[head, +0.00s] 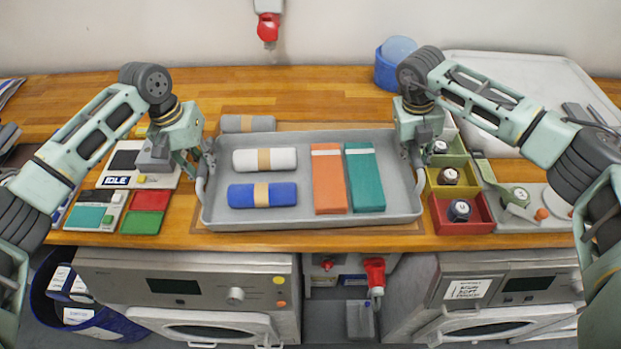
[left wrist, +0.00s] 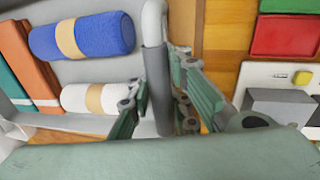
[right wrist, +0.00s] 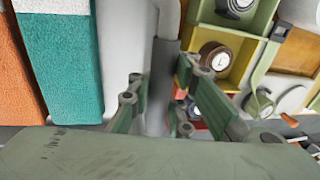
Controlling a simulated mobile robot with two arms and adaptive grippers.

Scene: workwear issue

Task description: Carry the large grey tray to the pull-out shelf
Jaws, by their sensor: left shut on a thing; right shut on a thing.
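The large grey tray (head: 310,140) is at the middle of the wooden worktop, near its front edge. It holds a white roll (head: 247,160), a blue roll (head: 246,195), an orange folded cloth (head: 328,185) and a teal folded cloth (head: 365,185). My left gripper (head: 200,160) is shut on the tray's left handle (left wrist: 157,85). My right gripper (head: 411,150) is shut on the tray's right handle (right wrist: 162,80). I cannot tell whether the tray touches the worktop. I cannot make out a pull-out shelf.
A grey roll (head: 248,124) lies behind the tray. Green and red pads (head: 146,210) and a display box (head: 128,163) stand at left. Yellow and red bins (head: 462,212) and a scale-like device (head: 520,198) stand close at right. Steel machines (head: 190,290) are below the worktop.

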